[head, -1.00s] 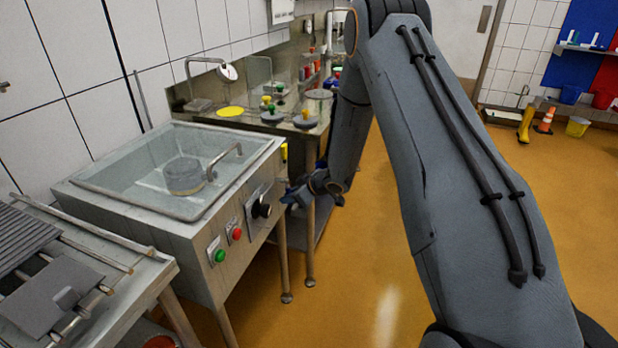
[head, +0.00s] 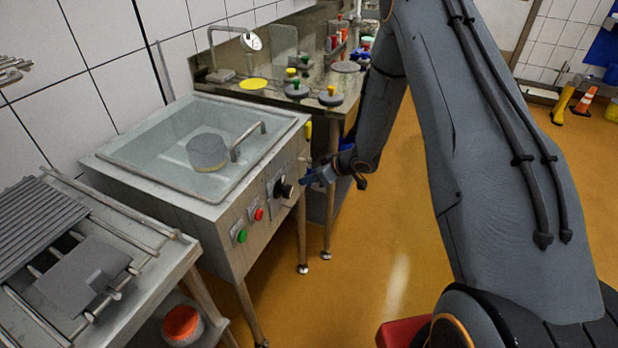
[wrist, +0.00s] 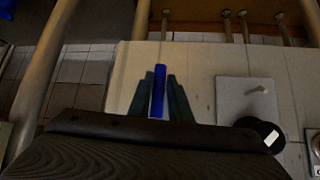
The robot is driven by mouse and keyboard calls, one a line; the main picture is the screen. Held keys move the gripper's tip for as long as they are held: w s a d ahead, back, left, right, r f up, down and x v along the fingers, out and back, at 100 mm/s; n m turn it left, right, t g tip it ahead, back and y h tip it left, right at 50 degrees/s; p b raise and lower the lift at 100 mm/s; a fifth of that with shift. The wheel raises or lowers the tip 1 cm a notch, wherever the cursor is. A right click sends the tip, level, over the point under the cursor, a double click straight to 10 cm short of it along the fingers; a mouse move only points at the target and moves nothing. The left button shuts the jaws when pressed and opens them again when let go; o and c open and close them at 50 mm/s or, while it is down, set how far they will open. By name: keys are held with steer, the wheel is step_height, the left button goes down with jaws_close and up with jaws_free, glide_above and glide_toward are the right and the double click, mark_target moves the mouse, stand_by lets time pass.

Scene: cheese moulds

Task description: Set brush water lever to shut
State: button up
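A bright blue lever handle (wrist: 159,92) shows in the wrist view between the two dark fingers of my gripper (wrist: 161,90), in front of the pale front panel (wrist: 205,60). A pale gap shows on its left side; I cannot tell whether the right finger touches it. I take it to be the brush water lever, though no label on it is readable. In the head view my gripper (head: 312,178) is at the right end of the sink unit's front panel (head: 233,222), just right of the black knob (head: 285,190). The fingers look open there, with the lever largely hidden.
The black knob (wrist: 258,130) sits close beside the fingers in the wrist view. Red (head: 258,214) and green (head: 241,236) buttons are further left on the panel. A yellow handle (head: 308,130) stands at the sink's right edge.

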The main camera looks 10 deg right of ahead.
steer(key=shift+o, duration=1.4)
steer(key=shift+a, duration=0.2)
steer(key=shift+d, duration=0.15)
steer(key=b+v, duration=0.1)
steer(key=v, duration=0.7)
